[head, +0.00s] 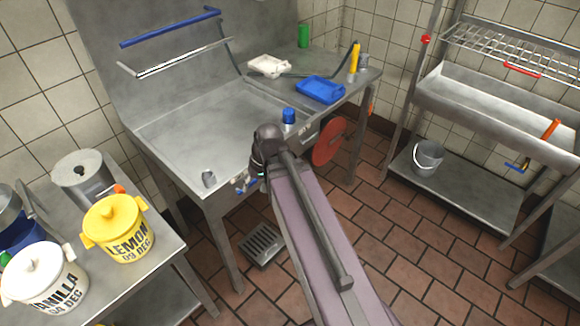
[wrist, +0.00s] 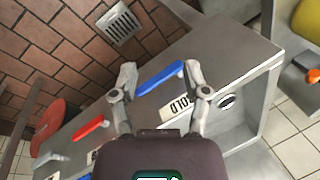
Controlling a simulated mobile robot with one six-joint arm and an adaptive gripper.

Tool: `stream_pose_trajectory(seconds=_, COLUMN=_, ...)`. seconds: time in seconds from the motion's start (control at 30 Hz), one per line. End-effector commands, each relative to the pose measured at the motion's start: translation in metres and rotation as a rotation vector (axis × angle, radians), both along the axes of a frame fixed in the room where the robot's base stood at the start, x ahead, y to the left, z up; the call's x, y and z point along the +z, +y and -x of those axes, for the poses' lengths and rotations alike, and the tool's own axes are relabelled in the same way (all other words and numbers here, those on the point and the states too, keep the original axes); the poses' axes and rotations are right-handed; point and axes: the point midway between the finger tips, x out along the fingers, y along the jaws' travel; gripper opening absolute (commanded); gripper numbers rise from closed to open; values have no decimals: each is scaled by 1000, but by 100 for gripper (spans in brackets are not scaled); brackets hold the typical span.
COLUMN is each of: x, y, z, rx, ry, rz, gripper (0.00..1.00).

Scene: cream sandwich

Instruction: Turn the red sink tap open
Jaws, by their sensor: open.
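In the wrist view, the red tap handle (wrist: 88,128) lies on the grey front panel of the sink, to the left of my gripper. My gripper (wrist: 159,72) is open, and its two fingers stand on either side of the blue tap handle (wrist: 160,77). The blue handle has a "COLD" label (wrist: 180,105) beside it. Nothing shows as gripped.
A red disc (head: 330,142) is by the sink's right side. A floor grate (head: 262,244) lies below the front. A table with a yellow lemon pot (head: 117,228) and a white vanilla pot (head: 42,277) stands at left.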

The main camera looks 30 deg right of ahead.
Motion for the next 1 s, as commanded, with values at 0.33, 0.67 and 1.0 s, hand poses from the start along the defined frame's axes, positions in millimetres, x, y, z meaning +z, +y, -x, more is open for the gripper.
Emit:
stream_pose_trajectory(seconds=0.33, x=-50, y=-50, z=-24, rx=-195, ry=-88, rz=-347, gripper=60)
stream_pose_trajectory(seconds=0.67, x=-69, y=-116, z=-38, rx=-362, ry=-232, rz=-662, gripper=60)
stream_pose_trajectory(seconds=1.0, x=-76, y=-205, z=-33, rx=-508, ry=-441, rz=-960, gripper=60)
